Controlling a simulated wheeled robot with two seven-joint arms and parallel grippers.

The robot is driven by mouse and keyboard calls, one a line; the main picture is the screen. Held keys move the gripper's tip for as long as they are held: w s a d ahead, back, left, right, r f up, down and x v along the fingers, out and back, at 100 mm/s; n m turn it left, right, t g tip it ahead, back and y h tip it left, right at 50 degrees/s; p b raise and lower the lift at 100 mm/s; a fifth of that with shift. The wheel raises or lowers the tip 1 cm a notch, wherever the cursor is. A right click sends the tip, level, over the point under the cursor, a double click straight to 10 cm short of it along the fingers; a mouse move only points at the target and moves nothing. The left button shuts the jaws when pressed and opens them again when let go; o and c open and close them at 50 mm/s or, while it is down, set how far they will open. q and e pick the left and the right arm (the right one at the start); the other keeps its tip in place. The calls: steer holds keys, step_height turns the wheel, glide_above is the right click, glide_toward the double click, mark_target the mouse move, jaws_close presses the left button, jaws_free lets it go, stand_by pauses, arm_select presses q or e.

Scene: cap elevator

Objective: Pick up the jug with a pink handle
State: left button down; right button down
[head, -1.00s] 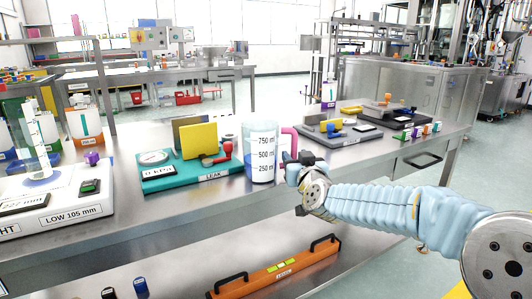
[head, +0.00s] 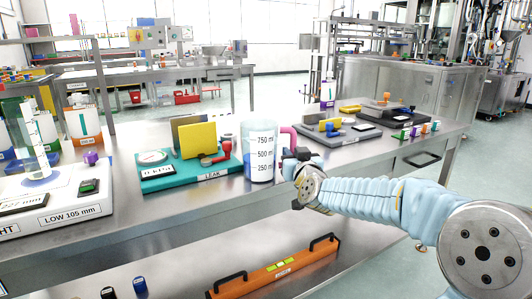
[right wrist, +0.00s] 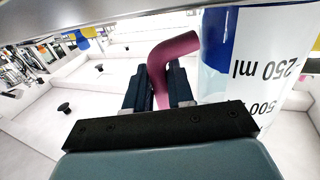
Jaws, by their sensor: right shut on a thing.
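The clear jug (head: 260,150) with volume marks stands upright on the steel bench and has blue at its lower left side. Its pink handle (head: 287,136) is on its right side. My right gripper (head: 291,158) is at the handle. In the right wrist view the handle (right wrist: 172,50) passes between the two dark fingers of the gripper (right wrist: 160,88), which are shut on it; the jug wall (right wrist: 250,60) is just to the right. My left gripper is not in view.
A teal leak tester (head: 185,176) with a yellow plate stands left of the jug. A grey device (head: 335,136) is behind to the right. A white height gauge (head: 60,205) is at far left. An orange level (head: 280,270) lies on the lower shelf.

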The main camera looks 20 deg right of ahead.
mark_target(294, 141)
steer(key=shift+r, duration=0.1)
steer(key=shift+r, duration=0.5)
step_height(294, 141, up, 3)
steer(key=shift+s+a+p, duration=0.1)
steer(key=shift+p, duration=0.6)
steer(key=s+a+r+p, duration=0.3)
steer(key=s+a+r, duration=0.5)
steer(key=s, duration=0.3)
steer(key=shift+r, duration=0.45)
steer(key=shift+a, duration=0.1)
